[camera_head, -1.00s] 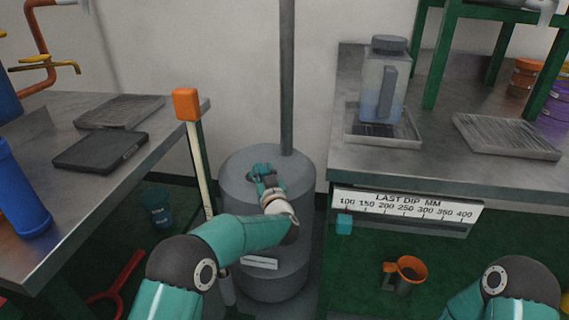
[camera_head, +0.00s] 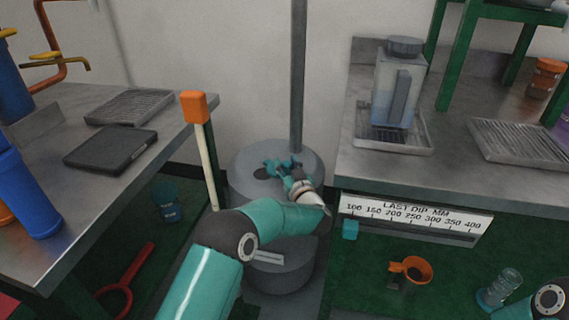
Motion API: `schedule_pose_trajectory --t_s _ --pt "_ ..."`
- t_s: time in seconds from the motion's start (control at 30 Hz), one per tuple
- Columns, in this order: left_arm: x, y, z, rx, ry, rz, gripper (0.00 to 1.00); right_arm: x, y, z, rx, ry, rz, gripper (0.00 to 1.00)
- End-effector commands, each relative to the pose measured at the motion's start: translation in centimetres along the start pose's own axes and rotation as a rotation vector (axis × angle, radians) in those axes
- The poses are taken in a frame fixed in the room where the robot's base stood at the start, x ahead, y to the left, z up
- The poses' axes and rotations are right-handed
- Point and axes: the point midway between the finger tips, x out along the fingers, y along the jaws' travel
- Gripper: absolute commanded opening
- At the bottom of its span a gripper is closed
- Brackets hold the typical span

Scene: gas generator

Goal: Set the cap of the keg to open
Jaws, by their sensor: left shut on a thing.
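The keg (camera_head: 246,158) is a grey upright drum on the floor between the two benches, with a pole rising behind it. My left gripper (camera_head: 277,167) is at the middle of the keg's top, shut on the cap there. The fingers and wrist mostly hide the cap, so its setting cannot be read. My left forearm covers part of the keg's front. Only a joint of my right arm shows at the lower right corner; its gripper is out of view.
An orange-headed mallet (camera_head: 195,108) stands upright left of the keg. A bench with a jug (camera_head: 398,85) on a tray is to the right, another bench to the left. An orange funnel cup (camera_head: 413,270) and a clear cylinder (camera_head: 503,287) stand on the green floor.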

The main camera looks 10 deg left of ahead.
Motion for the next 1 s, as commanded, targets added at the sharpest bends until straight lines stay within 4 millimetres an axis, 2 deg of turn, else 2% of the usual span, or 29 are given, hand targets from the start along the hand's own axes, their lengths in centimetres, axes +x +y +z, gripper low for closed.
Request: schedule_pose_trajectory --t_s 0.37,0.4,0.47,0.83,1.0 --pt "-0.1 0.9 -0.3 -0.001 0.005 0.014 0.0 0.0 0.0 0.0 0.0 0.0 0.0 0.4" --pt "-0.1 0.9 -0.3 -0.002 0.005 0.015 0.43 0.0 0.0 0.0 0.0 0.0 0.0 0.4" --pt "-0.2 0.9 -0.2 -0.002 0.004 0.015 0.53 0.0 0.0 0.0 0.0 0.0 0.0 0.4" --pt "-0.4 0.9 -0.1 -0.001 0.001 0.012 0.54 -0.1 0.0 0.0 0.0 0.0 0.0 0.4" --pt "-1.7 1.0 -0.1 -0.001 0.0 0.014 0.54 -0.1 0.0 0.0 0.0 0.0 0.0 0.4"
